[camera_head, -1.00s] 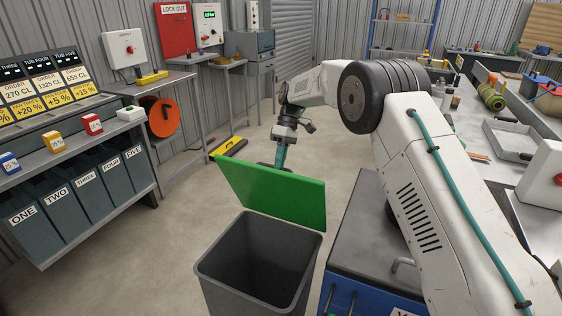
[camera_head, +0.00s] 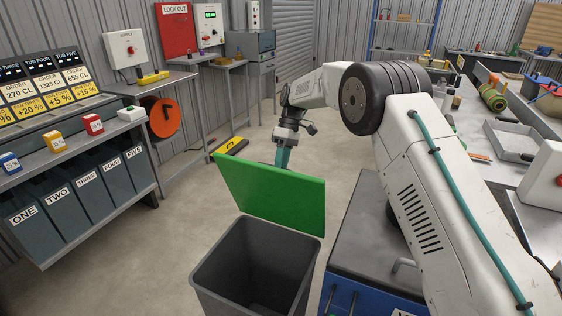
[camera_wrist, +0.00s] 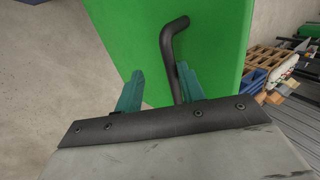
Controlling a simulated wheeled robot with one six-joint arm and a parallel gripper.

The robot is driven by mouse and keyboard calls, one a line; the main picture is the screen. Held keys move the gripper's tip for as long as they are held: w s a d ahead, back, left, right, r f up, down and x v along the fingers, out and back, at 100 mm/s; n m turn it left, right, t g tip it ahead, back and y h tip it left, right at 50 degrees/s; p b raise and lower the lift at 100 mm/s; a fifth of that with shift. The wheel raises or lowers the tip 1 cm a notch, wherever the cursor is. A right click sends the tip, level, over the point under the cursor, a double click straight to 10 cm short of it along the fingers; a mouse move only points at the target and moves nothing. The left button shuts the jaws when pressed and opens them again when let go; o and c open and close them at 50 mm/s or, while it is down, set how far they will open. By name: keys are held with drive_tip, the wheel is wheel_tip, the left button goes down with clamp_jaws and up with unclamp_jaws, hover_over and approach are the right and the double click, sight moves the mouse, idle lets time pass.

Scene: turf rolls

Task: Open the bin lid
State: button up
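The grey bin (camera_head: 212,265) stands open at the bottom middle of the head view, its dark inside showing. Its green lid (camera_head: 270,193) is raised and stands steeply at the bin's far rim; it also fills much of the wrist view (camera_wrist: 215,35). A dark bent handle (camera_wrist: 168,45) sticks out from the lid's outer face. My gripper (camera_head: 283,157) is behind the lid, its tips partly hidden by it. In the wrist view the teal fingers of my gripper (camera_wrist: 159,83) are apart, with the handle between them, close to the right finger.
A grey-topped blue cabinet (camera_head: 365,225) stands right of the bin. A shelf with several labelled tubs (camera_head: 85,190) is at the left. A workbench (camera_head: 480,135) with tools and a tray runs along the right. Floor behind the lid is mostly clear.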

drive_tip(key=shift+a+r, duration=0.1)
idle(0.3)
drive_tip(key=v, duration=0.7)
drive_tip(key=shift+w+r, duration=0.2)
drive_tip(key=shift+r, duration=0.1)
